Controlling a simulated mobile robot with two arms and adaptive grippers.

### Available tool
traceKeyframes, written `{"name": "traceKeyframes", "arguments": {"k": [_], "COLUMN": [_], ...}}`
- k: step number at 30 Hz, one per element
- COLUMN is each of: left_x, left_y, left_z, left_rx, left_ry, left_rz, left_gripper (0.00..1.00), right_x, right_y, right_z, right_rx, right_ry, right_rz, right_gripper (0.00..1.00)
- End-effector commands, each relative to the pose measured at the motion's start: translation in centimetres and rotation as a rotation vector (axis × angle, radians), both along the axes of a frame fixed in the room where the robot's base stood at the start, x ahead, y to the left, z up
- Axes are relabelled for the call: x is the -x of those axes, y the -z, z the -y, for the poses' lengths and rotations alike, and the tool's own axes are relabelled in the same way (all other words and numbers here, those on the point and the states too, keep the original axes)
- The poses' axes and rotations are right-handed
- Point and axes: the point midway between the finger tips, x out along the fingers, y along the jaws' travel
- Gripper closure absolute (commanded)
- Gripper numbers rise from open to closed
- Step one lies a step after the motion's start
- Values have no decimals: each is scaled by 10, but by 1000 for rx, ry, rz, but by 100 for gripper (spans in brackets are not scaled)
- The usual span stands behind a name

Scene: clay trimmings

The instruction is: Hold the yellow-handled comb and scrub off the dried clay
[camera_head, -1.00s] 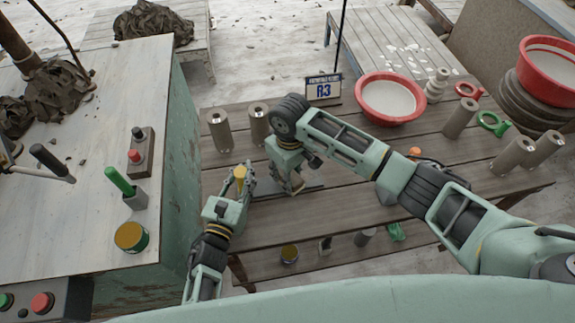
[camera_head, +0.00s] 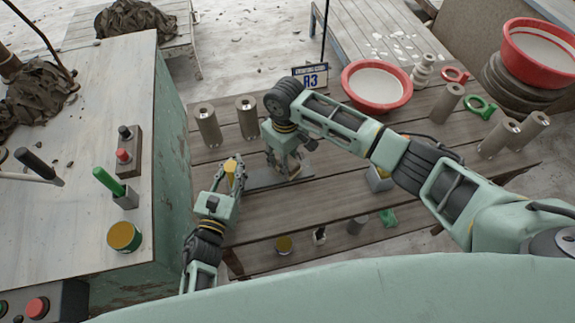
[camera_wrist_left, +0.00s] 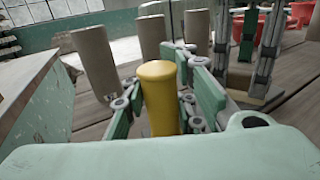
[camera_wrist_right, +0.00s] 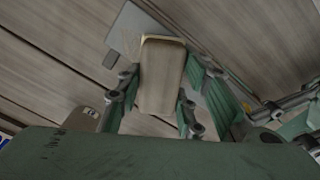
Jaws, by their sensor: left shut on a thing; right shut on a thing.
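My left gripper (camera_head: 230,179) is shut on the yellow handle of the comb (camera_head: 231,166), above the plank table. The handle stands upright between its fingers in the left wrist view (camera_wrist_left: 159,98). My right gripper (camera_head: 287,168) is just to the right, shut on a beige, block-like handle (camera_wrist_right: 161,78); what is at its far end is mostly hidden. A flat grey strip (camera_head: 262,180) lies beneath the right gripper and reaches toward the left one. I cannot tell whether it belongs to the comb. Dried clay cannot be made out at this size.
Two grey cylinders (camera_head: 207,126) (camera_head: 247,118) stand behind the grippers. A red basin (camera_head: 376,86), sign (camera_head: 310,78) and more cylinders are at the back and right. A grey box with yellow (camera_head: 379,180) is right of the grippers. A green-sided bench (camera_head: 172,160) borders the left.

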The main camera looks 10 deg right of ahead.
Motion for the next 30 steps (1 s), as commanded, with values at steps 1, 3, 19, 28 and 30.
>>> {"name": "traceKeyframes", "arguments": {"k": [1, 3, 19, 28, 30], "left_x": [0, 0, -1, 0, 0], "left_y": [-1, -1, -1, -1, -1], "left_z": [0, 0, 0, 0, 0], "left_rx": [0, 0, 0, 0, 0], "left_ry": [1, 1, 0, 0, 0], "left_rz": [3, 3, 3, 2, 2], "left_gripper": [100, 100, 100, 100, 100], "right_x": [-5, -12, -9, 18, 24], "right_y": [1, 1, 0, 1, 1], "right_z": [0, 0, 21, 23, 23], "right_rx": [2, 2, 1, 0, 0], "right_ry": [2, 3, 0, 0, 0], "right_rz": [0, 0, -2, -2, -1], "right_gripper": [87, 87, 87, 87, 87]}}
